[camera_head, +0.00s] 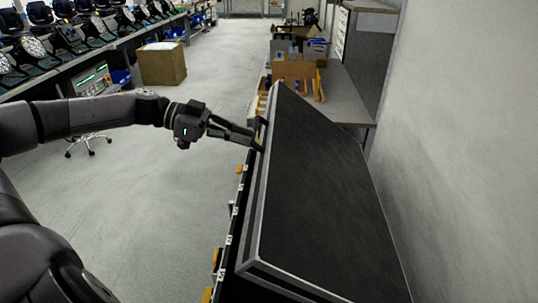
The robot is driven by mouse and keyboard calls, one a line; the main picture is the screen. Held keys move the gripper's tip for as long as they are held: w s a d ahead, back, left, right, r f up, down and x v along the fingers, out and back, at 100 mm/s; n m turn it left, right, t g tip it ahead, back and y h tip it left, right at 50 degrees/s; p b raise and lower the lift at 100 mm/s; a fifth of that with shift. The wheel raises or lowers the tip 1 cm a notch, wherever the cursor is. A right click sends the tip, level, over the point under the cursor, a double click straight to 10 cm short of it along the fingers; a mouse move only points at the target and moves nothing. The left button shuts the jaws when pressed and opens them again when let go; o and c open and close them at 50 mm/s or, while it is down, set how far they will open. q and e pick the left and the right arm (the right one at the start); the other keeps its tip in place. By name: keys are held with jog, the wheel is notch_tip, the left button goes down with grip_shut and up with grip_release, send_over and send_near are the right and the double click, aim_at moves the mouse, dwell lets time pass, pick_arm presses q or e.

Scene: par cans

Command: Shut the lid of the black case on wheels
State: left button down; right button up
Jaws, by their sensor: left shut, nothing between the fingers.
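The black case (236,235) stands at the right of the head view, close to the wall, with its wheels out of sight. Its lid (312,190) is a large dark panel with a grey metal edge, and it looks tilted over the case body. How wide the gap under it is, I cannot tell. My left arm comes in from the left, and my left gripper (259,135) is shut and empty at the lid's left edge, near the far end. Whether the fingers touch the edge is unclear. My right gripper is not in view.
A pale wall (465,130) runs along the right. A workbench (346,95) with boxes stands beyond the case. A long bench with par cans (75,40) lines the far left, with a cardboard box (161,65) by it. The floor (165,200) left of the case is clear.

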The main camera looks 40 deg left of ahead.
aim_at(265, 169)
pick_arm(q)
jog(key=x, duration=0.2)
jog(key=p+x, duration=0.1)
jog(key=x, duration=0.1)
jog(key=p+x, duration=0.1)
jog(key=x, duration=0.1)
jog(key=shift+d+r, duration=0.2)
jog(key=shift+r, duration=0.05)
jog(key=shift+w+d+f+p, duration=0.55)
jog(key=shift+d+f, duration=0.1)
jog(key=shift+f, duration=0.2)
jog(key=shift+s+a+f+p, duration=0.2)
jog(key=shift+a+f, duration=0.1)
jog(key=shift+f, duration=0.15)
jog(key=shift+s+a+f+p, duration=0.1)
jog(key=shift+s+a+f, duration=0.2)
jog(key=shift+f, duration=0.1)
jog(key=shift+s+a+f, duration=0.1)
jog(key=shift+a+f, duration=0.2)
jog(key=shift+f, duration=0.1)
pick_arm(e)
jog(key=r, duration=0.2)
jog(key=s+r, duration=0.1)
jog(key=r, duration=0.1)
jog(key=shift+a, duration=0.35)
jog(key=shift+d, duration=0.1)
